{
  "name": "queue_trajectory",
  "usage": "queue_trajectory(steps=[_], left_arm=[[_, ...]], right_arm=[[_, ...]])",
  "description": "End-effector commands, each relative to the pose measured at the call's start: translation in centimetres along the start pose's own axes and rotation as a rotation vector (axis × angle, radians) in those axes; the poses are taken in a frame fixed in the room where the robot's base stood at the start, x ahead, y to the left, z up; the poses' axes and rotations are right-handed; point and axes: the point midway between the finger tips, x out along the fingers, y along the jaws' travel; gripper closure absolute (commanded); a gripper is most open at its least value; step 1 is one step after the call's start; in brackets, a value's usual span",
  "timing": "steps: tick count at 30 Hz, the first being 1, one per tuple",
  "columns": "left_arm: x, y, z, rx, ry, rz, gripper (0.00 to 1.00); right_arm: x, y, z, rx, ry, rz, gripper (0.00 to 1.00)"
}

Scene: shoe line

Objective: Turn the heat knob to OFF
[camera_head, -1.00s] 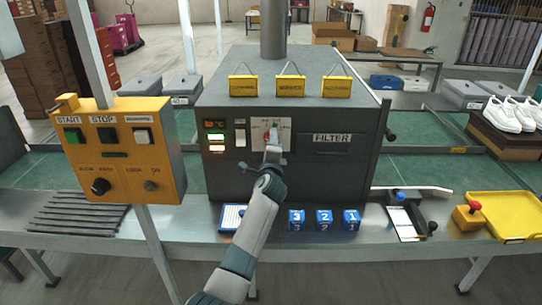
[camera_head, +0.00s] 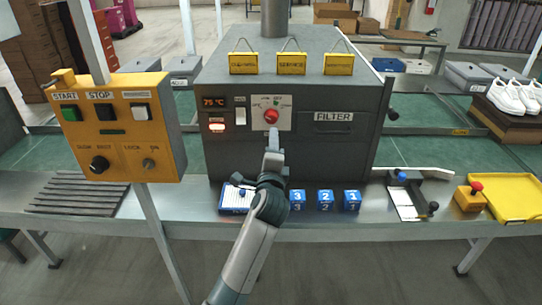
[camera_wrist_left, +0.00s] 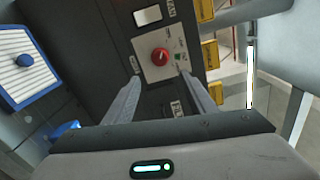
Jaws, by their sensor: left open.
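The red heat knob (camera_head: 271,116) sits on a pale plate (camera_head: 285,123) on the front of the dark grey machine. It also shows in the left wrist view (camera_wrist_left: 160,57), with small markings around it that are too small to read. My left gripper (camera_head: 273,136) is just below and in front of the knob, apart from it. In the left wrist view its two fingers are spread with nothing between them (camera_wrist_left: 161,80), and the knob lies beyond the tips. Which mark the knob points at I cannot tell. My right gripper is not in view.
A yellow control box (camera_head: 120,128) stands at left. Blue numbered cubes (camera_head: 325,200) and a blue-edged pad (camera_head: 236,197) lie on the bench below. A yellow tray (camera_head: 505,203) is at right.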

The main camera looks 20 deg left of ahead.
Motion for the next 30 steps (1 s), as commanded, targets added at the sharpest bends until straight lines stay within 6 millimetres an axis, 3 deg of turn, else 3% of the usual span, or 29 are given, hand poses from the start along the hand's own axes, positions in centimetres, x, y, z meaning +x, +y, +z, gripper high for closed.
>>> queue_trajectory(steps=[3,9,23,26,30], left_arm=[[-1.7,0.1,0.0,-0.001,0.000,0.000,0.49],[-3.1,0.0,0.0,0.000,-0.001,0.001,0.49],[-3.2,0.4,-0.1,-0.002,0.003,0.008,0.49],[-3.1,1.8,-0.6,-0.012,0.016,0.030,0.49],[-2.9,6.0,-1.9,-0.045,0.053,0.098,0.49]], right_arm=[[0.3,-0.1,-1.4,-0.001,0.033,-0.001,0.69],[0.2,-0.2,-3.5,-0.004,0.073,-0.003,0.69],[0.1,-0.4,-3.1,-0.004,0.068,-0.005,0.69],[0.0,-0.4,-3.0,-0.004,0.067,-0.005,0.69],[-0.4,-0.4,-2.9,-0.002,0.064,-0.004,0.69]])
